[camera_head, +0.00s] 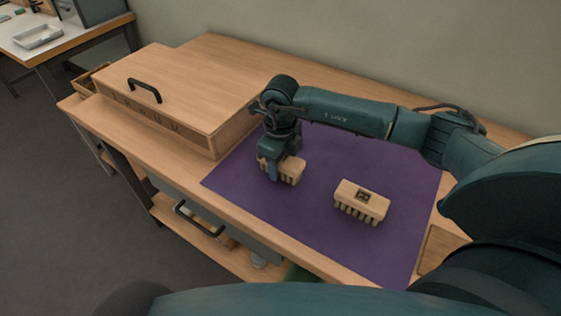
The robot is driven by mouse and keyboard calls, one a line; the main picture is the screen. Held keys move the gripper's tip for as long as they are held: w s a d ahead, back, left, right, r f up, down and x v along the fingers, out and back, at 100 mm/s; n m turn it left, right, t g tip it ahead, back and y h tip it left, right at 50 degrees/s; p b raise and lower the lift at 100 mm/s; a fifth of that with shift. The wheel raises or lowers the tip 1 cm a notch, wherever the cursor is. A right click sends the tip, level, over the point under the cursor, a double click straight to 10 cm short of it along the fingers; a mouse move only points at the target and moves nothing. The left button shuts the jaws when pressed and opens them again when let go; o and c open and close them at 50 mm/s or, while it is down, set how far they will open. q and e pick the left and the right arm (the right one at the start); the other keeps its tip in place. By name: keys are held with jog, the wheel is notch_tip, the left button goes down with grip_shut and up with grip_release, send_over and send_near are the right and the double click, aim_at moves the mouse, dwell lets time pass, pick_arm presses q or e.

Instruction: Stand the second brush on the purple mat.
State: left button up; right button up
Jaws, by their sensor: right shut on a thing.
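The purple mat (300,222) lies on the wooden bench. One brush (362,199) stands on the right part of the mat, bristle tufts down, with a dark square mark on its pale wooden top. My right gripper (273,172) is over the left part of the mat, pointing down and shut on the second brush (292,168). That brush is upright with its tufts down, low over the mat; I cannot tell whether it touches. The gripper hides part of its top and left end. My left gripper is not in view.
A large wooden box (185,88) with a black handle on its lid stands left of the mat. A small wooden block or board (440,248) lies at the mat's right edge. The mat between the brushes and its front part are clear. The wall runs behind the bench.

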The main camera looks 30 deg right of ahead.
jog(key=o, duration=0.9)
jog(key=shift+f, duration=0.1)
jog(key=shift+o, duration=0.2)
notch_tip(320, 180, up, 12)
jog(key=shift+r, duration=0.15)
